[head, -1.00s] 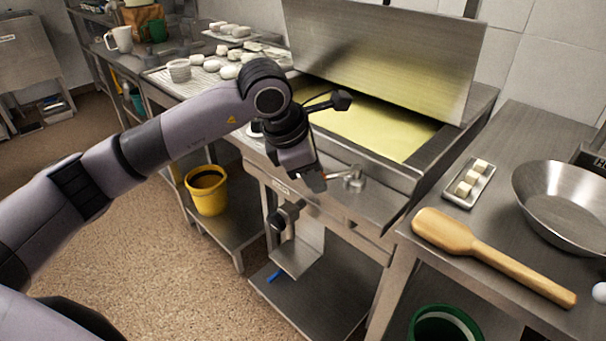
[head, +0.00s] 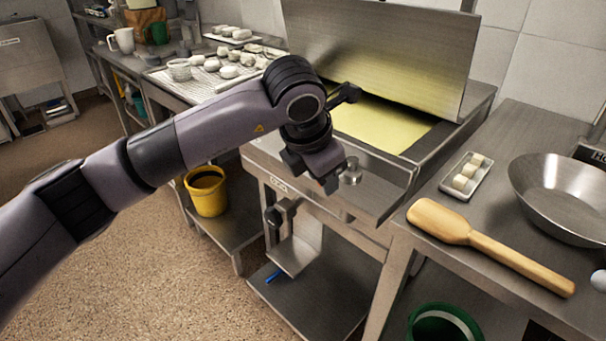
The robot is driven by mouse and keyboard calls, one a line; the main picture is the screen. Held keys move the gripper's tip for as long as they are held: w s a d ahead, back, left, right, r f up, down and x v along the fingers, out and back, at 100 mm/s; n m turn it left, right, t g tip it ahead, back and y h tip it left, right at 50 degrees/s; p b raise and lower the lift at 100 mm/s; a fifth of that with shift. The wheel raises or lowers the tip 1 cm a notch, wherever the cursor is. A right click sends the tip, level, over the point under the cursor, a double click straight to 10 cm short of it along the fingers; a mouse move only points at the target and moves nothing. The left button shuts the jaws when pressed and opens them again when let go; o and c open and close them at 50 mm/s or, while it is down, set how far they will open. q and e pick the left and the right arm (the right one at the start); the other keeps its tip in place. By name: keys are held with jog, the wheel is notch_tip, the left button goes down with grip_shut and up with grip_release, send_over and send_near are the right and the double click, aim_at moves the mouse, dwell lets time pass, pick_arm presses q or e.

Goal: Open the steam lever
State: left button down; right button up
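The steam lever is probably the small metal fitting with a round knob (head: 350,173) on the front ledge of the steel vat. My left gripper (head: 329,182) is over this ledge, right beside the knob and pointing down. It hides the left part of the fitting. I cannot tell whether its fingers touch the lever, or whether they are open or shut. My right gripper is out of view.
The vat (head: 395,165) holds yellow liquid, with a tilted steel lid (head: 385,50) behind it. To the right, a wooden paddle (head: 490,245), a small tray (head: 455,192) and a metal bowl (head: 565,195) sit on the counter. A yellow bucket (head: 207,195) stands on a low shelf.

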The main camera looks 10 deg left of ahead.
pick_arm(q)
jog(key=shift+d, duration=0.1)
dwell(0.4)
jog(key=c, duration=0.8)
grip_release()
jog(key=shift+v, duration=3.65)
jog(key=shift+s+d, duration=0.1)
